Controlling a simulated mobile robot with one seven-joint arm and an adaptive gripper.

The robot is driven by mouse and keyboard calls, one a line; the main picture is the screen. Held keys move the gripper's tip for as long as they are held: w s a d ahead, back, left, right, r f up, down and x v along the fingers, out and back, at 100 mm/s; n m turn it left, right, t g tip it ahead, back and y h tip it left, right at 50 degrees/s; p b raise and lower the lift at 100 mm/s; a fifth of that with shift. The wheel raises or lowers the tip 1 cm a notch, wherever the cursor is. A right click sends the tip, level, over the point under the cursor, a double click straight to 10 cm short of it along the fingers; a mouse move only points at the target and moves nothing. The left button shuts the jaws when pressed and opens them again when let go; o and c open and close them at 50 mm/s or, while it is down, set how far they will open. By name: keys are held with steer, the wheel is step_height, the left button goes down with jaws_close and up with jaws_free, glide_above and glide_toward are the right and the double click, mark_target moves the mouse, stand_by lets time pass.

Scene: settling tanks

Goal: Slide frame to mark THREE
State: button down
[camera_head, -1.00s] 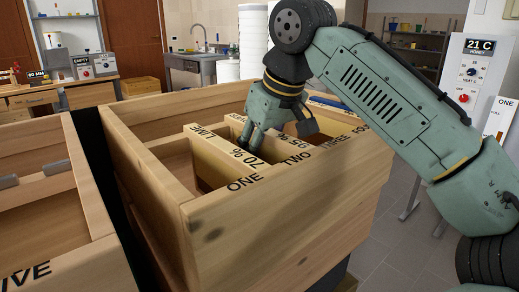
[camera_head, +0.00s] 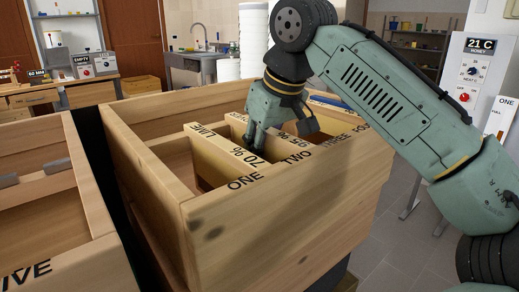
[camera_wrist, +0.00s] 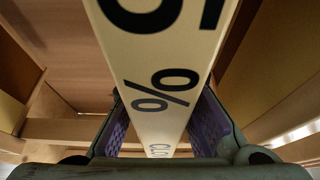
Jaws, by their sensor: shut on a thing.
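My gripper (camera_head: 280,134) is down in the wooden box, with one finger on each side of a frame. It is shut on the frame marked 95 % (camera_head: 293,146). In the wrist view the frame's pale top bar (camera_wrist: 150,122), with a large 5 and % sign, runs between the two purple-lined jaws. The frame's near end is close to the TWO mark on the box's front rim. The mark THREE (camera_head: 333,140) is just right of it on that rim. Part of the frame is hidden by my gripper.
The wooden box (camera_head: 285,195) has marks ONE, TWO, THREE and FOUR. Another frame, marked 70 % (camera_head: 218,150), stands left of the held one near ONE. A second box (camera_head: 45,215) is at the left. A panel reading 21 C (camera_head: 475,75) is at the right.

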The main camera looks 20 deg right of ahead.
steer(key=shift+d+r, duration=0.1)
stand_by(0.3)
steer(key=shift+w+d+p, duration=0.25)
steer(key=shift+d+p, duration=0.3)
steer(key=shift+p, duration=0.1)
steer(key=shift+w+d+p, duration=0.2)
steer(key=shift+d+p, duration=0.15)
steer(key=shift+d, duration=0.15)
steer(key=shift+w+d+p, duration=0.15)
steer(key=shift+d+p, duration=0.15)
steer(key=shift+d, duration=0.2)
steer(key=shift+p, duration=0.6)
steer(key=c, duration=1.4)
jaws_free()
